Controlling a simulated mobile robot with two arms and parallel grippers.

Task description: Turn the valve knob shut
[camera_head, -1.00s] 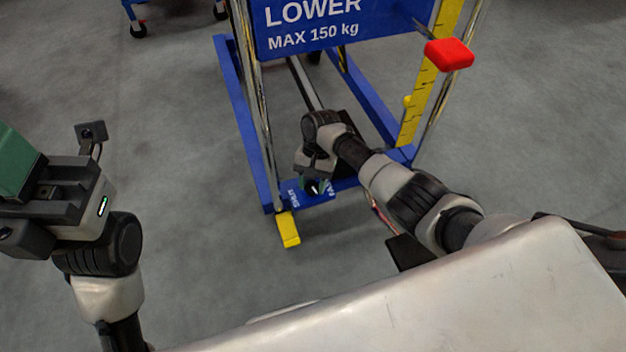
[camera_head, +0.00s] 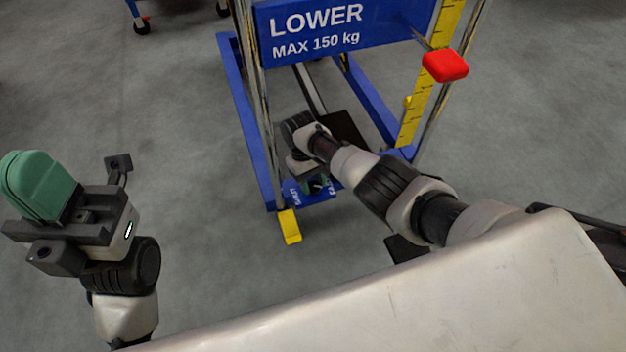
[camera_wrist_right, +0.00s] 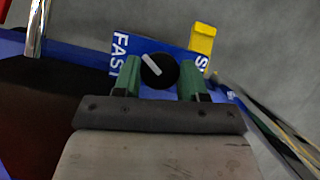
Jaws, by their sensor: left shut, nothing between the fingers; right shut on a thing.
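The valve knob (camera_wrist_right: 160,70) is round and black with a white pointer line. In the right wrist view it sits on a blue plate (camera_wrist_right: 135,45), with "FAST" on the left and a partly hidden "SHUT" label on the right. The white line slants toward the upper left, on the FAST side. My right gripper (camera_wrist_right: 162,80) has its green fingers on both sides of the knob, shut on it. In the head view my right gripper (camera_head: 315,184) is low at the front of the blue frame, mostly hiding the knob. My left gripper (camera_head: 40,185) is shut and empty at far left.
The blue lift frame (camera_head: 245,120) has a "LOWER MAX 150 kg" panel (camera_head: 330,35), a red handle (camera_head: 445,65) and a yellow foot (camera_head: 289,226). A pale metal surface (camera_head: 400,300) fills the front. Grey floor is free between the left arm and the frame.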

